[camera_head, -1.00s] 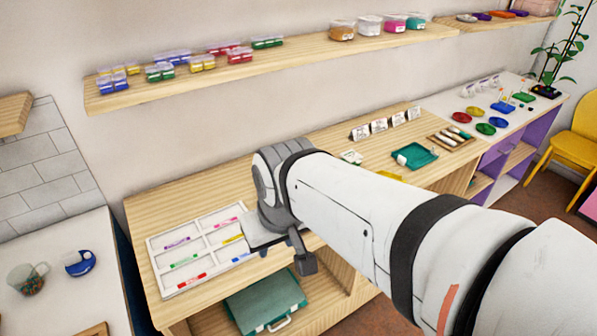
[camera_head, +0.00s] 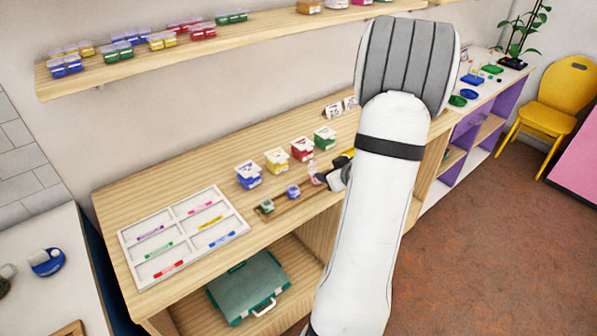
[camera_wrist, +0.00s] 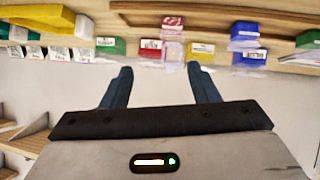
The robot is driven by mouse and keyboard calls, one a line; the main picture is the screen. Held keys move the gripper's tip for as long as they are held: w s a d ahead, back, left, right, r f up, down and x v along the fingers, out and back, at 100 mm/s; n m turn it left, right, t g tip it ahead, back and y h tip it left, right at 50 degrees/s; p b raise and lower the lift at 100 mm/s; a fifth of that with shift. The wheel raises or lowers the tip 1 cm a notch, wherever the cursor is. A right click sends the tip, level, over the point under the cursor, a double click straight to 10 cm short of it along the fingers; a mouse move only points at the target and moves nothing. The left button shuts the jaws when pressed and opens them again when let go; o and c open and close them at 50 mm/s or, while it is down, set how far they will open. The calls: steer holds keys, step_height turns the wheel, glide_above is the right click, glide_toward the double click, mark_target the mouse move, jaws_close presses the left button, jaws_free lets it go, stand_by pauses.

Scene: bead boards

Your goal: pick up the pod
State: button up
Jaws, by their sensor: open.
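Three small pods stand on a wooden tray (camera_head: 285,215): a green pod (camera_head: 266,206), a blue pod (camera_head: 293,191) and a red-pink pod (camera_head: 315,173) with a clear part. The wrist view shows the scene upside down, with the red pod (camera_wrist: 173,23) at the top, beyond and between the fingers, and the blue pod (camera_wrist: 245,32) to the right. The task does not say which pod. My gripper (camera_wrist: 160,70) is open, with nothing between its fingers.
Blue (camera_head: 248,174), yellow (camera_head: 277,160), red (camera_head: 302,149) and green (camera_head: 325,138) boxes stand behind the tray. A wall shelf (camera_head: 120,82) runs above. A teal case (camera_head: 245,287) sits below.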

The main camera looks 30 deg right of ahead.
mark_target(314, 176)
steer(key=s+d+f+t+y, duration=0.1)
steer(key=s+f+t+y, duration=0.1)
steer(key=s+f+y, duration=0.15)
steer(key=shift+h, duration=0.45)
steer(key=x, duration=0.2)
steer(key=p+x, duration=0.1)
steer(key=x, duration=0.2)
steer(key=a+x, duration=0.1)
steer(key=x, duration=0.1)
steer(key=shift+w+r, duration=0.3)
steer(key=shift+w, duration=0.1)
steer(key=shift+w+f, duration=0.1)
steer(key=shift+w, duration=0.15)
steer(key=shift+c, duration=0.3)
steer(key=c, duration=1)
